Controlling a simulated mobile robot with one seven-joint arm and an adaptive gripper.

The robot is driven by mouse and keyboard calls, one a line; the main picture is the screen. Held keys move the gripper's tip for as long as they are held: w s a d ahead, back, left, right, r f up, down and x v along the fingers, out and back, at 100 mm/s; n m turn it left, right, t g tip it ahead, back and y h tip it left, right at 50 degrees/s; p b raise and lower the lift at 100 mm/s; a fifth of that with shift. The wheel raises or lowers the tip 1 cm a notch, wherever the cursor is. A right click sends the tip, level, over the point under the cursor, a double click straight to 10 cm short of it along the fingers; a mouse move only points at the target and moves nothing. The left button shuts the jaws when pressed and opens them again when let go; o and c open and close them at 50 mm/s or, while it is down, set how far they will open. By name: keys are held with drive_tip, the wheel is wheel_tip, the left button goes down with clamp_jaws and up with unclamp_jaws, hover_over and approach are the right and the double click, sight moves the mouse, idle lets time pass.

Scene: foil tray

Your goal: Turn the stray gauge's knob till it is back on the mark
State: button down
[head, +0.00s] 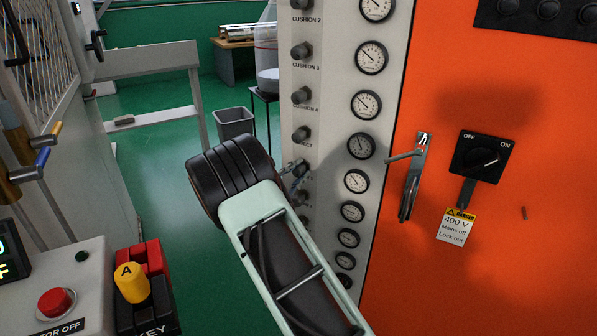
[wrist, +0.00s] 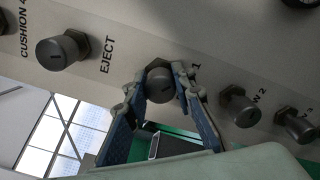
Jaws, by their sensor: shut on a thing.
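My gripper (wrist: 160,88) is shut on a dark round knob (wrist: 160,78) on the white panel, with one finger on each side of it. The label beside this knob is mostly hidden; only a "1" shows. In the head view my gripper (head: 294,169) reaches the knob column just below the EJECT knob (head: 301,134). A round gauge (head: 356,181) sits roughly level with it, its needle pointing to the upper left. The gauge above (head: 361,145) lies in shadow, its needle nearer upright. The gauge marks are too small to read.
Neighbouring knobs sit close by: EJECT on the left in the wrist view (wrist: 62,50), and two (wrist: 240,106) on the right. A lever handle (head: 412,178) and an ON/OFF switch (head: 482,158) stick out of the orange cabinet. A button box (head: 85,290) stands at lower left.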

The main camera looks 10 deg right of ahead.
drive_tip(key=n+p, duration=0.1)
drive_tip(key=n, duration=0.3)
drive_tip(key=shift+r, duration=0.1)
drive_tip(key=n+p, duration=0.3)
drive_tip(key=n, duration=0.2)
drive_tip(key=shift+n, duration=0.4)
drive_tip(key=c, duration=1.6)
unclamp_jaws()
drive_tip(key=shift+a, duration=0.1)
drive_tip(key=v, duration=1.2)
idle(0.5)
